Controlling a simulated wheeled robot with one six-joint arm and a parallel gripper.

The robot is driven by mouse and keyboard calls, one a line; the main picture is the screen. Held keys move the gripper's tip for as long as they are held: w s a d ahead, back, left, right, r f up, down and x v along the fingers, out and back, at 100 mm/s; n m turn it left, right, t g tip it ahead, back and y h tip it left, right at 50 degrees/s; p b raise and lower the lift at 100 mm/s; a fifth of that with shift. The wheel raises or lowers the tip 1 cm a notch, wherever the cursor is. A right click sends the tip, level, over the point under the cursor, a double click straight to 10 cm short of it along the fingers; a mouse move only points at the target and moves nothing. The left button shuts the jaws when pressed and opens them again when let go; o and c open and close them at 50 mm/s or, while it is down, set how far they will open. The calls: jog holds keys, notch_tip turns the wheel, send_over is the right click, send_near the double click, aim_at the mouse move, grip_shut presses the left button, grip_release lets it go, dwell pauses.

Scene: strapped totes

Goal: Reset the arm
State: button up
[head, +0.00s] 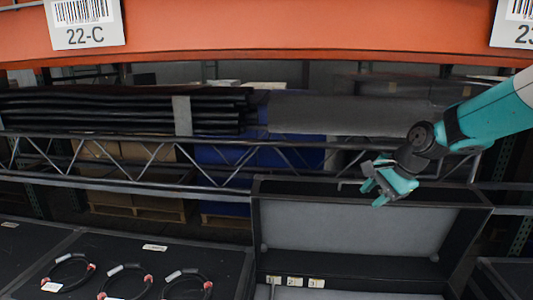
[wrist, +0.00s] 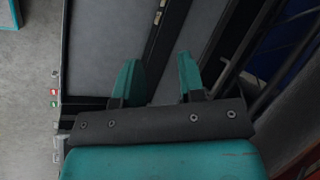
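My gripper (head: 374,187) is at the right of the head view, at the end of my teal and dark arm. It hangs in front of the metal truss, above the open dark tote (head: 360,219) with a grey inside. In the wrist view my gripper (wrist: 158,75) shows two teal fingers standing well apart. Nothing is between them. The grey inside of the tote (wrist: 110,45) lies beyond the fingers in that view.
A closed black case top (head: 120,262) with several looped cables (head: 125,280) is at lower left. An orange beam (head: 280,30) crosses the top. Small numbered tags (head: 294,282) sit on the tote edge.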

jog(key=s+a+r+n+g, duration=0.1)
jog(key=s+a+r+n, duration=0.1)
jog(key=s+a+n, duration=0.3)
jog(key=s+a+r+n, duration=0.2)
jog(key=s, duration=0.6)
jog(key=s+a+r+n+g, duration=0.1)
jog(key=s+a+r+n, duration=0.1)
jog(key=s+a+n, duration=0.3)
jog(key=s+n+g, duration=0.2)
jog(key=s+n, duration=0.5)
jog(key=s, duration=1)
jog(key=shift+d+f, duration=0.4)
jog(key=shift+f, duration=0.05)
